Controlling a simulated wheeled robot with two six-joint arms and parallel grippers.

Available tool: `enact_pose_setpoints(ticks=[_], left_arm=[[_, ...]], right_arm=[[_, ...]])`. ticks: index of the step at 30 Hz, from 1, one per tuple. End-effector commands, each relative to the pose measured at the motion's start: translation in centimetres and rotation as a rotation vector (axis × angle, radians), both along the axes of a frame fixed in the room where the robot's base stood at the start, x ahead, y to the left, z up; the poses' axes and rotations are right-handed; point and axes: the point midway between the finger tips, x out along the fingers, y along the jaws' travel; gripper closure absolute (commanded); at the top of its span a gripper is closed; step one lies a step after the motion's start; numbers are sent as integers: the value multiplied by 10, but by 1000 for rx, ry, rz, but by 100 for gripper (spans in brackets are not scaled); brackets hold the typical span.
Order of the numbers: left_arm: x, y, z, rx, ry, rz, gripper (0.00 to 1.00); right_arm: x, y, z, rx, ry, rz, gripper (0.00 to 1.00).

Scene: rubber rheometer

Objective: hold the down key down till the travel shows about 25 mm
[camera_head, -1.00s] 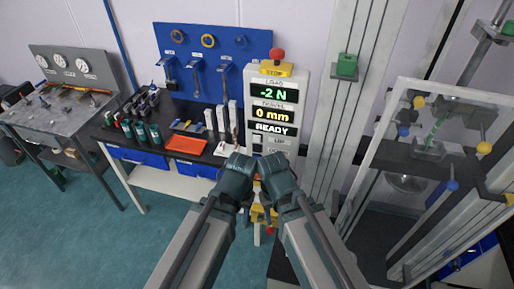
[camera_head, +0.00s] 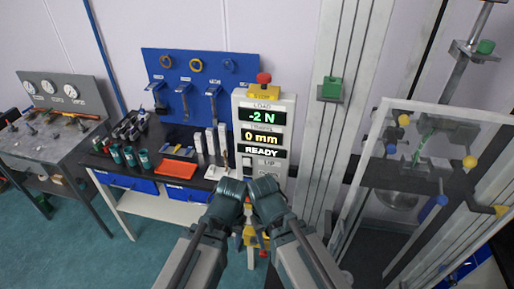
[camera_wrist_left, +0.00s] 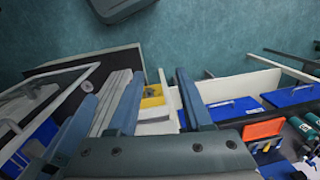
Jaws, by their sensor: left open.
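The control panel (camera_head: 287,125) stands upright at the centre of the head view. Its load display (camera_head: 264,117) reads -2 N, its travel display (camera_head: 262,137) reads 0 mm, and its status line (camera_head: 261,152) reads READY. An UP label shows dimly below; the down key is hidden or too small to make out behind my wrists. My left gripper (camera_wrist_left: 157,85) is open and empty in the left wrist view, its fingers pointing away from the camera. In the head view both my wrists are close together before the panel's lower part, and my right gripper's fingers are not clear.
A red stop button on a yellow box (camera_head: 263,92) tops the panel. A clear guard (camera_head: 445,160) and machine column stand right. A bench with an orange tray (camera_head: 175,169) and a blue tool board (camera_head: 230,70) are left. Teal floor is open at lower left.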

Motion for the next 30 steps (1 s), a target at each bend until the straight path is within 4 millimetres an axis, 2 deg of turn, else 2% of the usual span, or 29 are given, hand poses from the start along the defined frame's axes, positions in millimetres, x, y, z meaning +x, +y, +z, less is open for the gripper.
enact_pose_setpoints(ticks=[5, 13, 30], left_arm=[[0, 0, 0, 0, 0, 0, 52], [0, 0, 0, 0, 0, 0, 100], [0, 0, 0, 0, 0, 0, 100]], right_arm=[[0, 0, 0, 0, 0, 0, 50], [0, 0, 0, 0, 0, 0, 50], [0, 0, 0, 0, 0, 0, 50]])
